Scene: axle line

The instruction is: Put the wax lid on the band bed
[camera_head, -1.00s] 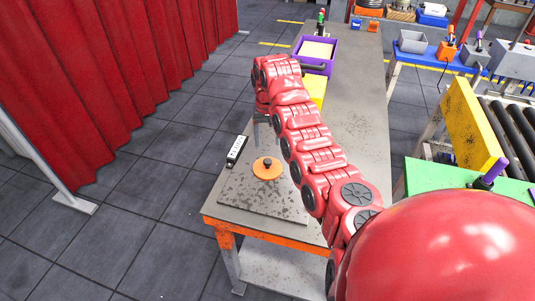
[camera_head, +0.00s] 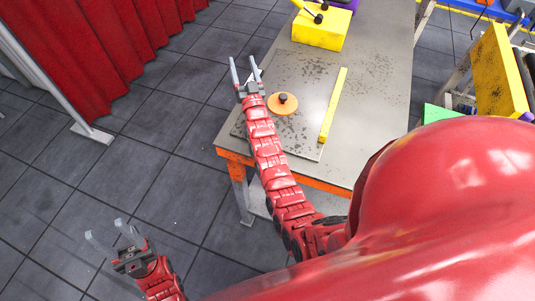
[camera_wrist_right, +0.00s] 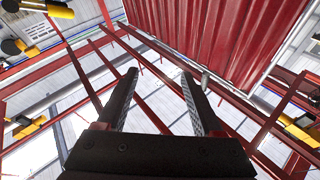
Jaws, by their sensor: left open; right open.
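An orange disc with a dark knob on top, which fits the wax lid (camera_head: 282,104), lies on the thin grey plate (camera_head: 305,72) at the table's near end. My right gripper (camera_head: 244,68) is open and empty, just past the plate's left edge, beyond and left of the disc. In the right wrist view its two fingers (camera_wrist_right: 160,95) stand apart with nothing between them. My left gripper (camera_head: 115,235) is open and empty at the lower left, over the floor and away from the table. I cannot tell for certain which thing is the band bed.
A yellow bar (camera_head: 333,106) lies along the plate's right side. A yellow block (camera_head: 320,29) stands farther back, with a purple box (camera_head: 345,3) behind it. The table (camera_head: 383,65) is clear to the right. A red curtain (camera_head: 100,45) hangs at the left.

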